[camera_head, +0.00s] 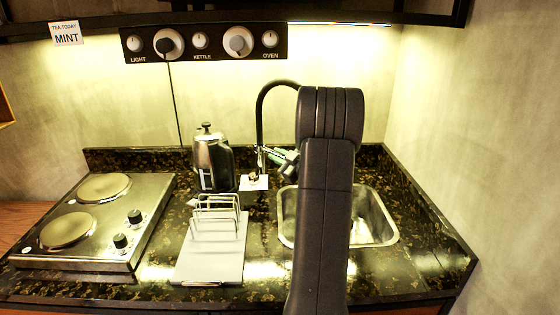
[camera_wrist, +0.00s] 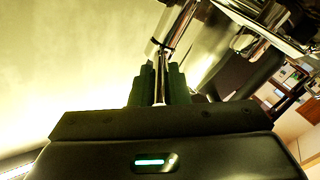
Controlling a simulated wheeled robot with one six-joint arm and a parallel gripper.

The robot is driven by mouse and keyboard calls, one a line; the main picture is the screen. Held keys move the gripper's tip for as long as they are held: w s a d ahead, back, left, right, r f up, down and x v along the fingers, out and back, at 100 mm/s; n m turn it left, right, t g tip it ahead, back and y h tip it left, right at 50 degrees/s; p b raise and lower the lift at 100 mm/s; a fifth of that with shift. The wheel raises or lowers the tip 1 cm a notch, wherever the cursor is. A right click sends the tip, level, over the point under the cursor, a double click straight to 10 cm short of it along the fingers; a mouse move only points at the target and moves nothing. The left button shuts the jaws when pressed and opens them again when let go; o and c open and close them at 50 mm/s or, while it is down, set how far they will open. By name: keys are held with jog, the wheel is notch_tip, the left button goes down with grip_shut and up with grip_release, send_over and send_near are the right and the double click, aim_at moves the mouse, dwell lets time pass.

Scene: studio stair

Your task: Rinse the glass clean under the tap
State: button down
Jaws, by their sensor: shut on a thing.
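My gripper (camera_head: 282,158) is beside the tap, mostly behind my arm in the head view. The tap (camera_head: 262,112) has a black arched neck and a chrome body at the sink's back left. In the wrist view my gripper's dark green fingers (camera_wrist: 160,82) are shut on a thin chrome rod, which looks like the tap lever (camera_wrist: 160,62). It runs up to the chrome tap body (camera_wrist: 181,25). The steel sink (camera_head: 382,232) is partly hidden by my arm. I cannot make out the glass for certain, nor any running water.
A steel kettle (camera_head: 212,160) stands left of the tap. A wire rack (camera_head: 216,212) stands on a pale board (camera_head: 210,264) left of the sink. A two-plate hob (camera_head: 95,225) is at far left. The control panel (camera_head: 203,43) is on the wall above.

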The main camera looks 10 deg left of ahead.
jog(key=shift+s+a+m+t+h+b, duration=0.35)
jog(key=shift+m+t+h+b, duration=0.3)
jog(key=shift+b, duration=0.25)
jog(key=c, duration=1.4)
grip_release()
notch_tip(320, 180, up, 10)
jog(key=shift+r+p, duration=0.1)
jog(key=shift+p, duration=0.2)
